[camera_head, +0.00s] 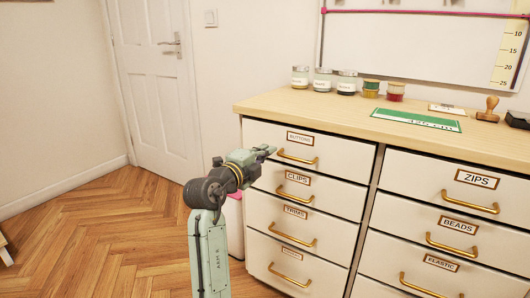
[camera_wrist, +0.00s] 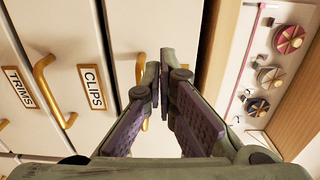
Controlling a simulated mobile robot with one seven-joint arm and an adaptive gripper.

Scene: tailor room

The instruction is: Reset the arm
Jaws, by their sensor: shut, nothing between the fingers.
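My gripper (camera_head: 268,152) is in front of the top-left drawer (camera_head: 350,147) of the white cabinet, labelled "BUTTONS", near its left side. My arm is bent, with its wrist pointing right toward the cabinet. In the wrist view the two fingers of my gripper (camera_wrist: 160,82) come together at the tips, with nothing held between them. A brass handle (camera_wrist: 140,68) shows just behind the fingertips, partly hidden by them. I cannot tell whether the fingers touch it. The drawers in view look closed.
The "CLIPS" label (camera_wrist: 92,87) and "TRIMS" label (camera_wrist: 20,88) are close by in the wrist view. The wooden countertop (camera_head: 290,106) carries jars (camera_head: 323,80), a green card (camera_head: 416,119) and a stamp (camera_head: 488,110). Open floor (camera_head: 100,235) lies left, before a white door (camera_head: 160,85).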

